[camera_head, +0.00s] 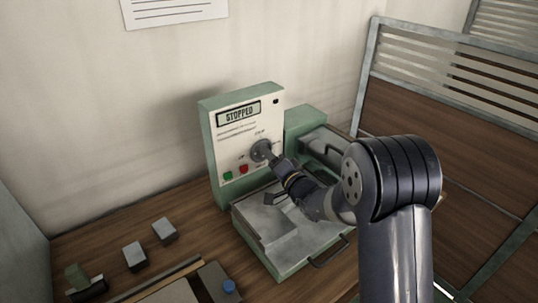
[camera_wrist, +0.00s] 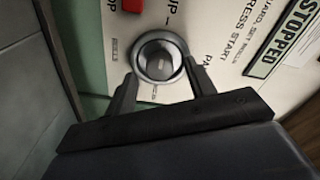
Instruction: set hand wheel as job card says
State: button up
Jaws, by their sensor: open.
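The grey round hand wheel (camera_head: 259,150) sits on the front panel of the green and white machine (camera_head: 213,150). The wheel (camera_wrist: 160,58) shows in the wrist view with a dark ring and small printed marks around it. My gripper (camera_wrist: 160,72) is open, with its fingertips at either side of the wheel's near edge; I cannot tell whether they touch it. The display (camera_head: 238,112) reads STOPPED. A green button (camera_head: 228,176) and a red button (camera_head: 243,169) sit below left of the wheel. A white printed sheet (camera_head: 175,10) hangs on the wall, too small to read.
A metal tray (camera_head: 270,225) with a dark handle (camera_head: 331,250) lies below the panel, under my arm. Grey blocks (camera_head: 135,256), a green block (camera_head: 77,274) and a blue-topped item (camera_head: 229,286) are on the bench at left. A slatted partition (camera_head: 440,110) stands at right.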

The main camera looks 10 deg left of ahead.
jog(key=shift+w+a, duration=0.45)
jog(key=shift+c, duration=0.4)
jog(key=c, duration=0.9)
